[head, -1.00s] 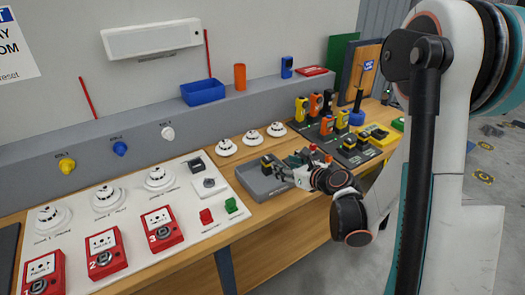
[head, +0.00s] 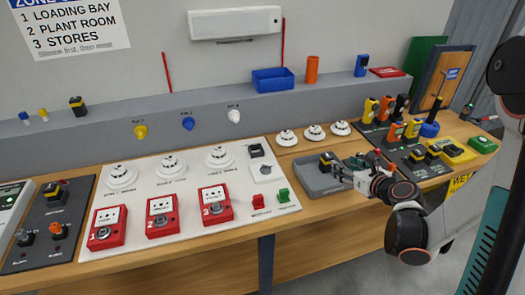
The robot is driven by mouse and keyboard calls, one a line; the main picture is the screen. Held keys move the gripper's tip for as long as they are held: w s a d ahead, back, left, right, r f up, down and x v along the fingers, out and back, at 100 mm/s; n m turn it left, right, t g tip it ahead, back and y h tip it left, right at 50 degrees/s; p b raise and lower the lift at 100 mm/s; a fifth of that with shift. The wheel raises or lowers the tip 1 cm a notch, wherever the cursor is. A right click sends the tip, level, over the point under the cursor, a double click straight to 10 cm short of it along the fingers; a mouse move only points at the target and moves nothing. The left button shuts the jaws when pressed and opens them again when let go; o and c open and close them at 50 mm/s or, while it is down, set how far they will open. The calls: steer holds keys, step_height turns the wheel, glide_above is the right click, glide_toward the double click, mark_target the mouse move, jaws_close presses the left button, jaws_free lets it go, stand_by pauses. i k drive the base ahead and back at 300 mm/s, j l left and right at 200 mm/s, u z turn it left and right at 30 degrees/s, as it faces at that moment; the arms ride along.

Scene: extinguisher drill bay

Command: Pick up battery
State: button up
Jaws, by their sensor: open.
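A black and yellow battery (head: 326,160) stands in the grey tray (head: 312,188) on the bench. My gripper (head: 343,172) is open and reaches over the tray's right side, its fingers close to the right of this battery. I cannot tell whether they touch it. Another black and yellow block, which looks like a battery (head: 77,104), stands on the grey ledge at the left. A similar one (head: 52,190) sits on the dark panel at the far left. More dark and yellow blocks (head: 416,157) stand right of my gripper, beside the radios.
Red call points (head: 162,217) and white detectors (head: 170,167) fill the white board (head: 140,248) left of the tray. Several handheld radios (head: 387,108) stand at the back right.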

mark_target(416, 156)
steer(key=i+z, duration=0.4)
steer(key=i+j+z, duration=0.1)
steer(key=z, duration=0.3)
steer(key=i+j+z, duration=0.25)
steer(key=i+z, duration=0.15)
